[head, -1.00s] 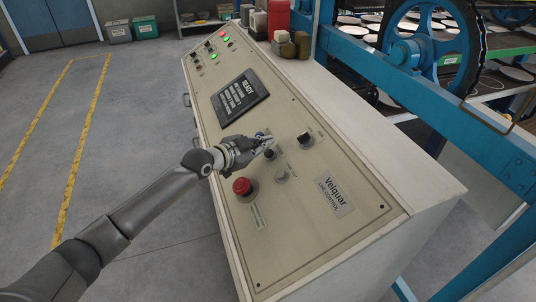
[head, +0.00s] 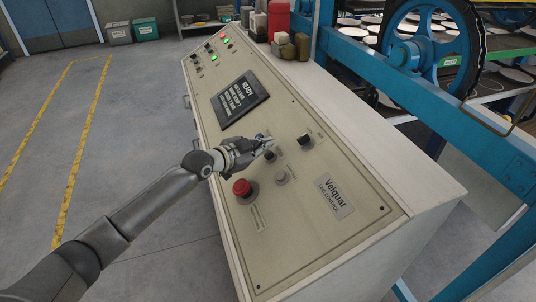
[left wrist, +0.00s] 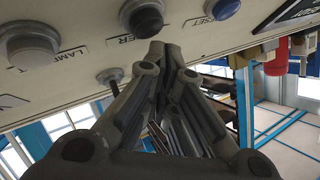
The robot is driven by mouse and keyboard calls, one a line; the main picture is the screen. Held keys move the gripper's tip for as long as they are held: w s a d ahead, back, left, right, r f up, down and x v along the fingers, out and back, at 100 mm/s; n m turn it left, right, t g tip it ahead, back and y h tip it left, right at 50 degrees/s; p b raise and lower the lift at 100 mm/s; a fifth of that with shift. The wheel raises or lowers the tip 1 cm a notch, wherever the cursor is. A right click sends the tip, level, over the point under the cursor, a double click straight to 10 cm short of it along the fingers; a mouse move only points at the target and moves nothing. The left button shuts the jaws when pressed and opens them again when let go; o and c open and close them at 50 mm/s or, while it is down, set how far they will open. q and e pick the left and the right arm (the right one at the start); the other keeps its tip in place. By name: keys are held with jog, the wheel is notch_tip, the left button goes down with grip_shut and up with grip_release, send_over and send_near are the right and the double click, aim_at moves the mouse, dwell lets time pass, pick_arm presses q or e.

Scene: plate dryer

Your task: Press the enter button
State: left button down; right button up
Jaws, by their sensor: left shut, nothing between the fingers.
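The enter button is a dark round button on the sloping console panel, just below my left gripper's tips in the head view (head: 270,155). It also shows in the left wrist view (left wrist: 146,20), with its label partly hidden by the fingers. My left gripper (head: 268,143) is shut and empty, and its tips (left wrist: 166,46) are close to the panel beside this button. I cannot tell whether they touch anything. My right gripper is not in view.
A blue reset button (left wrist: 222,8) and a grey lamp button (left wrist: 32,46) flank the enter button. A red mushroom button (head: 241,187), a black knob (head: 305,140) and a screen (head: 240,99) share the panel. A blue machine frame (head: 440,110) stands to the right.

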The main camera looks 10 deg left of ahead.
pick_arm(q)
jog(key=shift+f, duration=0.1)
jog(key=shift+w+d+f+b, duration=0.15)
jog(key=shift+f+b, duration=0.1)
jog(key=shift+b, duration=0.1)
jog(key=shift+d+f+b, duration=0.2)
jog(key=shift+f+b, duration=0.25)
dwell(0.8)
dwell(0.3)
jog(key=shift+s+a+r+p, duration=0.1)
jog(key=shift+a+r+p, duration=0.1)
jog(key=shift+r+p, duration=0.15)
jog(key=shift+s+a+r+p, duration=0.1)
jog(key=shift+a+r+p, duration=0.1)
jog(key=shift+r, duration=0.25)
jog(key=shift+r, duration=0.1)
jog(key=shift+s+a+r+p, duration=0.1)
jog(key=shift+a+r+p, duration=0.15)
jog(key=shift+r+p, duration=0.3)
jog(key=r, duration=0.1)
jog(key=a+r+p, duration=0.1)
jog(key=s+r, duration=0.1)
jog(key=shift+s+a+p, duration=0.1)
jog(key=shift+a+p, duration=0.15)
jog(key=shift+p, duration=0.15)
